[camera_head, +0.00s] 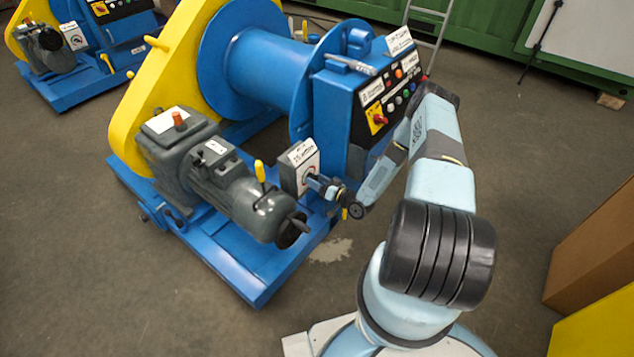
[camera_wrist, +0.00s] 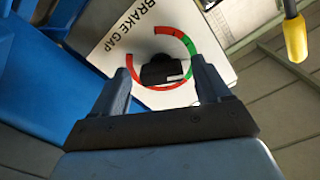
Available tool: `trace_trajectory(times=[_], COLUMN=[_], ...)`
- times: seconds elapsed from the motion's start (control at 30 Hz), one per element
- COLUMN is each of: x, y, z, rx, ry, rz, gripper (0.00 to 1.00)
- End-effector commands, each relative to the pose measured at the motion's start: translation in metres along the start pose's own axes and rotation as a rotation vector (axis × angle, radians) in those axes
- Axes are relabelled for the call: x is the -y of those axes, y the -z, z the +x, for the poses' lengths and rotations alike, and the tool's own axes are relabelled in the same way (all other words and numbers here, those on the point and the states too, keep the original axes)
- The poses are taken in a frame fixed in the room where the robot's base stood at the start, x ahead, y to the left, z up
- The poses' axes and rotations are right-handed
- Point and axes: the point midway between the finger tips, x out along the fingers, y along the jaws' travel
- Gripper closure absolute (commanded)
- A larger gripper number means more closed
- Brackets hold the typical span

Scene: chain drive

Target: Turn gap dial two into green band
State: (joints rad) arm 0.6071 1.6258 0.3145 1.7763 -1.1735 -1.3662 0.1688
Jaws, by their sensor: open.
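The gap dial is a black knob (camera_wrist: 160,74) on a white plate (camera_wrist: 108,60) marked BRAKE GAP in the wrist view. A ring around it is mostly red, with a green band (camera_wrist: 186,68) on the right. I cannot clearly tell where the knob points. My gripper (camera_wrist: 165,68) is open, one finger on each side of the knob; I cannot tell whether they touch it. In the head view the dial's box (camera_head: 291,177) stands beside the grey motor, with my gripper (camera_head: 318,183) at its face, hiding part of the dial.
The grey motor (camera_head: 215,170) has a yellow-tipped lever (camera_head: 260,172) close to the box; it also shows in the wrist view (camera_wrist: 294,38). The blue control cabinet (camera_head: 338,108) and winch drum stand behind. A similar machine (camera_head: 80,60) is at back left. Open floor lies in front.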

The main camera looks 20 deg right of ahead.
Motion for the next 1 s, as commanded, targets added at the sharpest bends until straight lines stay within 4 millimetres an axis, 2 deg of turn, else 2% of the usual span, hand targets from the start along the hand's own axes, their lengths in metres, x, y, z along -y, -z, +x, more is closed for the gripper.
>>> trace_trajectory(times=[0.13,0.23,0.7,0.8,1.0], x=[0.000,0.000,-0.001,-0.001,-0.001], y=[0.000,0.000,-0.001,-0.001,-0.001], z=[-0.005,-0.016,-0.104,-0.118,-0.135], rx=[0.000,0.000,0.000,0.001,0.001], ry=[0.000,0.000,-0.002,-0.001,-0.001], rz=[0.000,0.000,0.001,0.000,0.000], gripper=[0.24,0.24,0.24,0.24,0.24])
